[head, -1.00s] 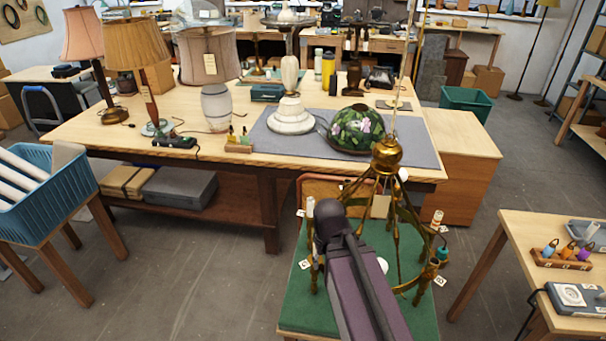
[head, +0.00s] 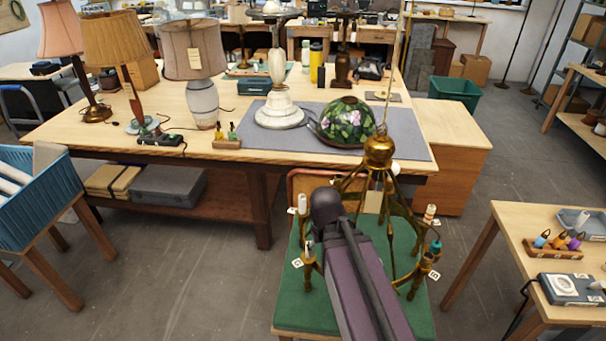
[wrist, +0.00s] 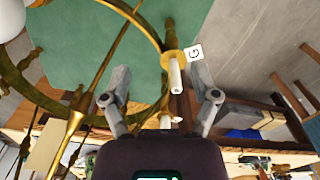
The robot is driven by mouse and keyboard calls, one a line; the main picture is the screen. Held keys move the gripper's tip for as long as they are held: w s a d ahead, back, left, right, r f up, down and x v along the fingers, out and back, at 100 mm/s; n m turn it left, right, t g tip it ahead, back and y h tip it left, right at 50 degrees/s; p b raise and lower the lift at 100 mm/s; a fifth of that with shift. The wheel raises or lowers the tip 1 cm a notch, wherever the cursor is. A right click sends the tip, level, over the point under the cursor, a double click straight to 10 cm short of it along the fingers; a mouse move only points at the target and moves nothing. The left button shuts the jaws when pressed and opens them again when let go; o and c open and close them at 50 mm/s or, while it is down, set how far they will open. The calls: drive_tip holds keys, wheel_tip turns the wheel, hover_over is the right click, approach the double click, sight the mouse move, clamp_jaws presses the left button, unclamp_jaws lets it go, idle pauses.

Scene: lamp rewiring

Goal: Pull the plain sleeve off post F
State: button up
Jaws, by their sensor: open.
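The brass lamp frame (head: 378,150) stands on a green-topped stand (head: 285,300), with several tagged posts around it. A plain white sleeve (head: 302,203) stands on the far left post; a banded sleeve (head: 430,213) and a teal one (head: 436,247) are on the right. In the wrist view, a plain white sleeve (wrist: 175,76) sits in a brass cup beside a tag (wrist: 194,53) turned sideways, its letter looking like G. My gripper (wrist: 161,88) is open, its fingers either side of this sleeve with gaps. My arm hides the gripper in the head view. I cannot make out which post is F.
Curved brass arms (wrist: 135,15) lie close to the left finger in the wrist view. A workbench with lamps and a floral glass shade (head: 346,122) stands behind. A side table at right holds a grey device (head: 572,289) and a wooden rack (head: 553,250). Floor is clear at left front.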

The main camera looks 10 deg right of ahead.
sight(302, 198)
drive_tip(key=w+r+n+p, duration=0.1)
drive_tip(key=w+r+p, duration=0.1)
drive_tip(key=w, duration=1.2)
drive_tip(key=w+r+n+p, duration=0.1)
drive_tip(key=w+r+p, duration=0.2)
drive_tip(key=w, duration=1.1)
drive_tip(key=shift+w+r, duration=0.15)
drive_tip(key=shift+w, duration=0.05)
drive_tip(key=shift+a, duration=0.1)
wheel_tip(302, 198, down, 14)
drive_tip(key=b, duration=1.3)
drive_tip(key=shift+r+b, duration=0.1)
drive_tip(key=shift+b, duration=0.25)
clamp_jaws()
drive_tip(key=shift+r, duration=0.15)
